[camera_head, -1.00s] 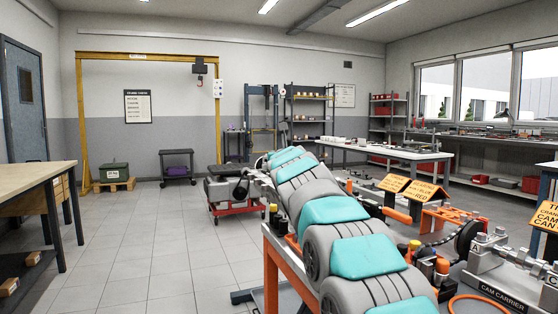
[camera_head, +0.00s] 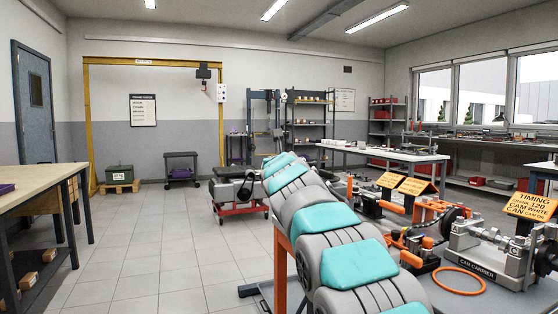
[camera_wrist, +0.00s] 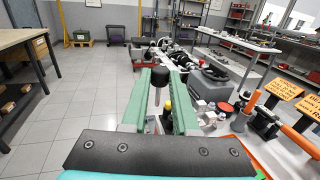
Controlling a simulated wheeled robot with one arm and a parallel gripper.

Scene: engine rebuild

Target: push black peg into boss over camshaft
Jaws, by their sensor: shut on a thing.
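My gripper (camera_wrist: 160,102) has green fingers, seen in the wrist view. They are closed around a peg with a black rounded top (camera_wrist: 159,76) and a paler shaft, held upright above the floor. In the head view my arm stretches forward and hides the gripper and peg. The grey cam carrier (camera_head: 478,265), labelled CAM CARRIER, stands at the lower right of the head view, well to the right of my arm. Metal parts of the camshaft assembly lie along its top, with a letter C on one block. I cannot tell which boss takes the peg.
Orange signs (camera_head: 533,206) stand by the carrier. An orange ring (camera_head: 459,281) lies in front of it. A red wheeled cart (camera_head: 240,209) stands ahead. A wooden-topped bench (camera_head: 40,184) is at the left. The tiled floor between bench and cart is clear.

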